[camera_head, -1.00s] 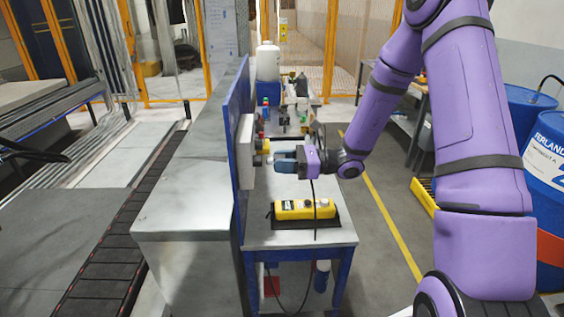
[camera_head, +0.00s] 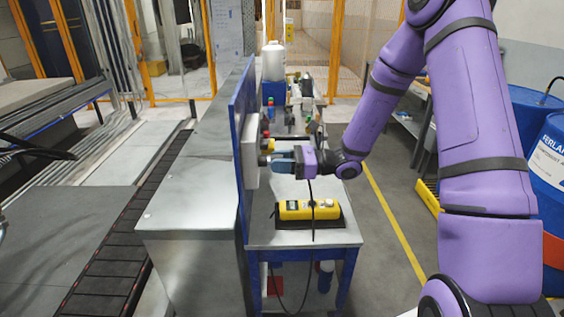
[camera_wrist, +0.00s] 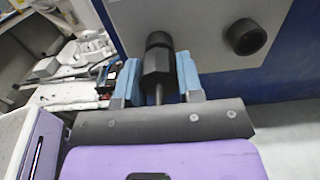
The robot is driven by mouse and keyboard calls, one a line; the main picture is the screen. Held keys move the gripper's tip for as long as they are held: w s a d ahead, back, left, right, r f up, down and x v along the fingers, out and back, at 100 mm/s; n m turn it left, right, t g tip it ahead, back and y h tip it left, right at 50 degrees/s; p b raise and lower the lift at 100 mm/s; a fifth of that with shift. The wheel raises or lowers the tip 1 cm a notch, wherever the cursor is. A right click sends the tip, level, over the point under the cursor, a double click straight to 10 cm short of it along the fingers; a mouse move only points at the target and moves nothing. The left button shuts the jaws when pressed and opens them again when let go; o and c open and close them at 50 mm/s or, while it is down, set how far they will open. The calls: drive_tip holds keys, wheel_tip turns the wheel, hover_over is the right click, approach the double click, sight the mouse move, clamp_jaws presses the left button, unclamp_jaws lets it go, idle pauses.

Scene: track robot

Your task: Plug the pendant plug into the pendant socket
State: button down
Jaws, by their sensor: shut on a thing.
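My gripper (camera_head: 283,160) is shut on the black pendant plug (camera_wrist: 157,65), between its blue fingers. It is level with the light grey box (camera_head: 250,156) on the blue panel, and the plug points at the box face. In the wrist view, the plug's front end meets or overlaps a dark round part (camera_wrist: 158,40) on the grey face. I cannot tell whether this is the pendant socket, or whether the plug is inside it. A black round fitting (camera_wrist: 246,37) sits to the right on the same face. The yellow pendant (camera_head: 308,209) lies on the bench below.
A black cable (camera_head: 313,215) hangs from my gripper past the pendant and below the bench (camera_head: 262,235). The blue panel (camera_head: 240,110) stands along the bench's left side. Bottles and small items (camera_head: 290,115) stand farther back. Blue drums (camera_head: 550,165) are at the right.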

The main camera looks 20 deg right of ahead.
drive_tip(key=shift+w+a, duration=0.1)
drive_tip(key=shift+a, duration=0.3)
drive_tip(key=c, duration=0.7)
unclamp_jaws()
drive_tip(key=v, duration=1.1)
